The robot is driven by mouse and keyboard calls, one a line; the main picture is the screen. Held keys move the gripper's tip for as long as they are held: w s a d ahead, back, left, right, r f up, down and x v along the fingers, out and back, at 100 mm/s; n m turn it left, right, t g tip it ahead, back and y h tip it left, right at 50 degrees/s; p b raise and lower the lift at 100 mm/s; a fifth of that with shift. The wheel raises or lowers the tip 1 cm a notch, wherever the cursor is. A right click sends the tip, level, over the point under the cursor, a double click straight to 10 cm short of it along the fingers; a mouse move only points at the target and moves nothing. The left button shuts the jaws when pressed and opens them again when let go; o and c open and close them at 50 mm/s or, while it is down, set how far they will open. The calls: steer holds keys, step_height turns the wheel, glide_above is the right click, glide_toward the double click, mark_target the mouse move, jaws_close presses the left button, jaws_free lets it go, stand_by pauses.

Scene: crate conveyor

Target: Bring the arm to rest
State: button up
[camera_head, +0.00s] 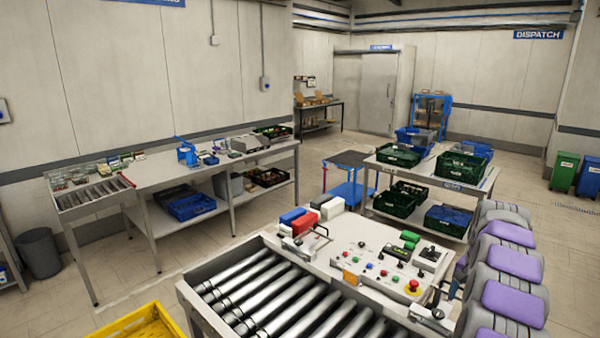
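My gripper is not in the head camera view. No fingertips show, so I cannot see whether it is open or holds anything. Grey jointed shapes with purple pads rise along the lower right. I cannot tell from this view whether they belong to my arm.
A roller conveyor (285,308) and a control panel (378,262) with buttons fill the front. A yellow crate (140,324) is at the bottom left. A long workbench (160,180) stands behind at left, a crate table (425,172) at right. Floor between them is partly clear, with a blue cart (350,190).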

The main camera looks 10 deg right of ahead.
steer(key=s+a+r+n+b, duration=0.1)
steer(key=s+a+r+n, duration=0.15)
steer(key=a, duration=0.65)
steer(key=s+a+r+n+b, duration=0.15)
steer(key=s+a, duration=0.25)
steer(key=a, duration=0.5)
steer(key=s+a+r+n+b, duration=0.1)
steer(key=s+a+n, duration=0.15)
steer(key=a, duration=0.65)
steer(key=s+a+f+n+b, duration=0.1)
steer(key=s+a+f, duration=0.2)
steer(key=s, duration=0.6)
steer(key=s+a+f+n+g+b, duration=0.1)
steer(key=s+a+f+n, duration=0.1)
steer(key=s+a, duration=0.3)
steer(key=s+a+f+n+b, duration=0.2)
steer(key=s+a, duration=0.3)
steer(key=s, duration=0.9)
steer(key=shift+f+g, duration=0.4)
steer(key=shift+f, duration=0.45)
